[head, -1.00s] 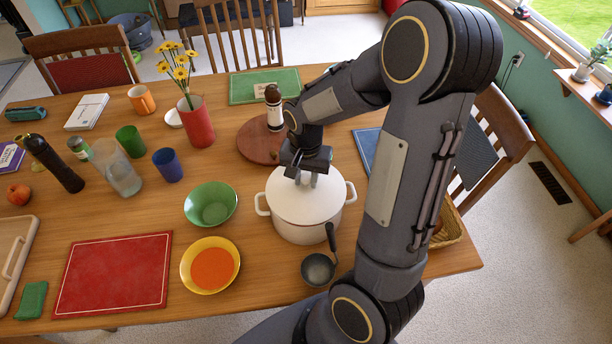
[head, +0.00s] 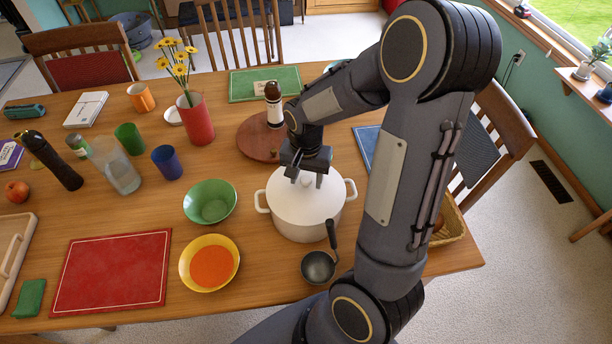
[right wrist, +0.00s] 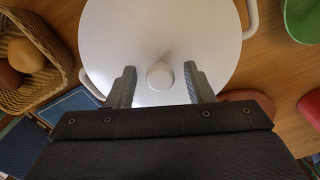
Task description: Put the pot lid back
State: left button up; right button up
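The white pot (head: 305,218) stands on the wooden table with its white lid (head: 285,195) on top of it. In the right wrist view the round lid (right wrist: 160,35) and its knob (right wrist: 160,75) show below the gripper. My right gripper (head: 306,180) is over the lid. In the right wrist view its two fingers (right wrist: 160,85) are spread apart, one on each side of the knob, with a gap on both sides. My left gripper is not in view.
A ladle (head: 320,262) lies in front of the pot. A yellow bowl of orange soup (head: 212,267) and a green bowl (head: 210,202) are to its left. A round wooden board (head: 255,140) with a pepper mill (head: 273,105) is behind. A basket (head: 450,225) is at right.

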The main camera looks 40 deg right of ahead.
aim_at(306, 179)
jog(key=shift+r+p, duration=0.3)
jog(key=shift+r, duration=0.05)
jog(key=shift+r+p, duration=0.5)
jog(key=shift+r, duration=0.1)
notch_tip(306, 179, up, 11)
jog(key=s+a+r+n+t+y, duration=0.1)
jog(key=s+a+n+t+y, duration=0.2)
jog(key=s+a+n+t, duration=0.2)
jog(key=s+a+n, duration=0.3)
jog(key=s+a, duration=0.3)
jog(key=s, duration=0.3)
jog(key=shift+r+n+t+y+b, duration=0.3)
jog(key=shift+r+y+b, duration=0.05)
jog(key=shift+y+b, duration=0.05)
